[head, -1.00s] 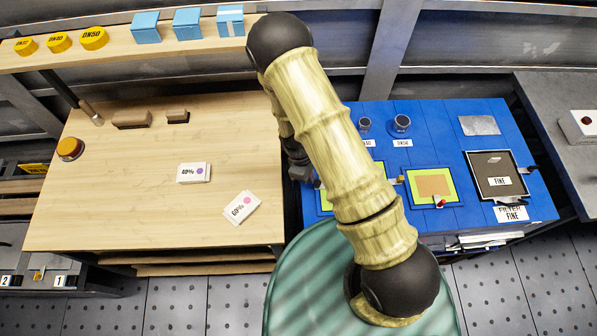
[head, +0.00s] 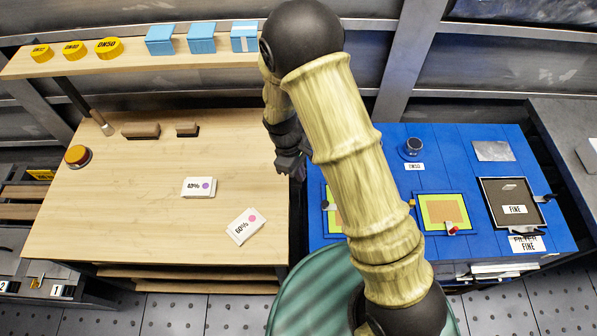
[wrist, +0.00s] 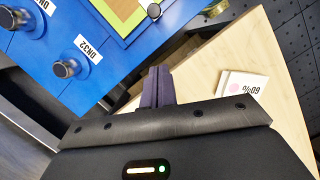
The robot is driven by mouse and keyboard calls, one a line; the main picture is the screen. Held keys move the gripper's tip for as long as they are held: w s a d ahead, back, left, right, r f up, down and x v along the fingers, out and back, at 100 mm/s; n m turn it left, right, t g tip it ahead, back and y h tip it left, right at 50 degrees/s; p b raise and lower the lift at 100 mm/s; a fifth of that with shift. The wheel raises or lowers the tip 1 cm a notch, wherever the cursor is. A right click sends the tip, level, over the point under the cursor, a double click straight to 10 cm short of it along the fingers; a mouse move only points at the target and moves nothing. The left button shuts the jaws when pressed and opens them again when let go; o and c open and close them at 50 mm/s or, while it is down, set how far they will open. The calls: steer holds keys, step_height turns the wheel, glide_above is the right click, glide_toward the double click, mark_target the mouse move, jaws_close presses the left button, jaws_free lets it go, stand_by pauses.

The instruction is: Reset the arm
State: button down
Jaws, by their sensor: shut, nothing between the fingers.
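My arm rises from the bottom centre of the head view and bends over at the top. My gripper (head: 290,168) hangs from its far end above the right edge of the wooden table (head: 120,225), beside the gap to the blue bench (head: 385,240). Its fingers (wrist: 157,88) are together and empty in the wrist view. Part of the blue bench is hidden behind my arm.
White cards marked 40% (head: 199,187) and 60% (head: 243,227) lie on the wooden table. An amber button (head: 77,155) is at its left. A shelf (head: 130,62) holds yellow caps and blue boxes. A black-framed FINE panel (head: 512,205) sits on the blue bench.

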steer(key=shift+a+r, duration=0.2)
steer(key=shift+r, duration=0.1)
stand_by(0.4)
steer(key=s+d+r+m+t+y, duration=0.1)
steer(key=s+d+r+m+t, duration=0.1)
steer(key=s+d+r+m, duration=0.2)
steer(key=s+d+r+m+t+y, duration=0.1)
steer(key=s+d+r+m, duration=0.3)
steer(key=d+r+m, duration=0.5)
steer(key=d+r, duration=0.3)
steer(key=r, duration=0.1)
steer(key=shift+s+d+r+t+y, duration=0.15)
steer(key=shift+d+r+t+y, duration=0.15)
steer(key=shift+r+t, duration=0.1)
